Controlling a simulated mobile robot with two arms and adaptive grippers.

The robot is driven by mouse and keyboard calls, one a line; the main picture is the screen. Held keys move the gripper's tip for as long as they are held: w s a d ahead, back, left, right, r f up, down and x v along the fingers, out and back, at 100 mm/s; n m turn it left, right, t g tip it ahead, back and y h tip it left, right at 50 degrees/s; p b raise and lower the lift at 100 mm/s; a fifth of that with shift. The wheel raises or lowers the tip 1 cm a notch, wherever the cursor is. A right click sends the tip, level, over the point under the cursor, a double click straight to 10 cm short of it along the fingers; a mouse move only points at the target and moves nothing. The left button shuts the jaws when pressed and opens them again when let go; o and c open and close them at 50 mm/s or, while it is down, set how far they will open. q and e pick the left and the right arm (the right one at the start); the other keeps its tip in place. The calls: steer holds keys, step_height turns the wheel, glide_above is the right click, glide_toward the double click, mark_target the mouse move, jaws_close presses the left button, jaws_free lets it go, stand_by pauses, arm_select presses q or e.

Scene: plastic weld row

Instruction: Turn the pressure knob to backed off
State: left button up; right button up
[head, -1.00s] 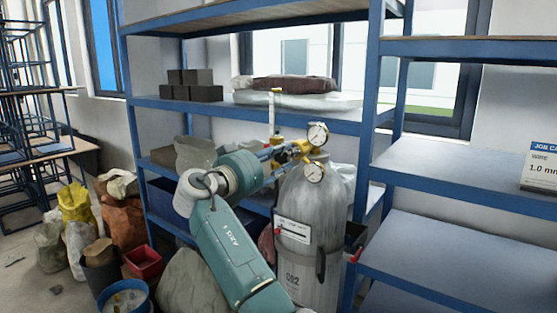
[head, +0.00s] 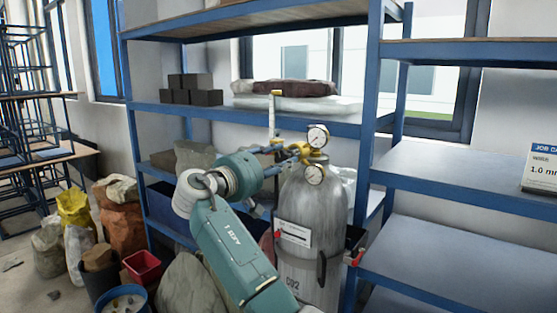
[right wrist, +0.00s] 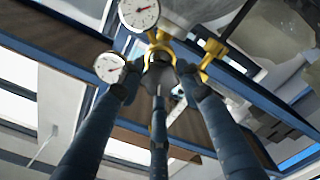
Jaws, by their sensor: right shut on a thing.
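A grey gas cylinder (head: 312,215) stands upright in front of the shelves, with a brass regulator (head: 303,150) on top. The regulator has two white round gauges, an upper one (head: 318,136) and a lower one (head: 314,174). Both gauges also show in the right wrist view, one at the top (right wrist: 140,11) and one at the left (right wrist: 110,68). My right gripper (head: 286,154) reaches the regulator from the left. In the wrist view its dark blue fingers (right wrist: 158,72) close around the pressure knob (right wrist: 158,58), which they mostly hide. The knob's setting cannot be read.
Blue shelves (head: 245,117) stand behind the cylinder, and another set (head: 460,175) stands to the right. A clear upright tube (head: 273,118) rises behind the gripper. Sacks (head: 122,220) and buckets (head: 122,300) crowd the floor at left.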

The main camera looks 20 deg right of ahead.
steer(key=n, duration=0.2)
steer(key=n+p, duration=0.1)
steer(key=shift+r+n, duration=0.4)
steer(key=n+p, duration=0.1)
steer(key=n, duration=0.2)
steer(key=shift+n+p, duration=0.3)
steer(key=n+p, duration=0.3)
steer(key=n, duration=0.1)
steer(key=shift+r+n, duration=0.15)
steer(key=shift+n, duration=0.15)
steer(key=n+p, duration=0.1)
steer(key=n, duration=0.1)
steer(key=shift+n, duration=0.3)
steer(key=n+p, duration=0.1)
steer(key=n, duration=0.1)
steer(key=shift+n, duration=0.4)
steer(key=n, duration=0.4)
steer(key=shift+n, duration=0.4)
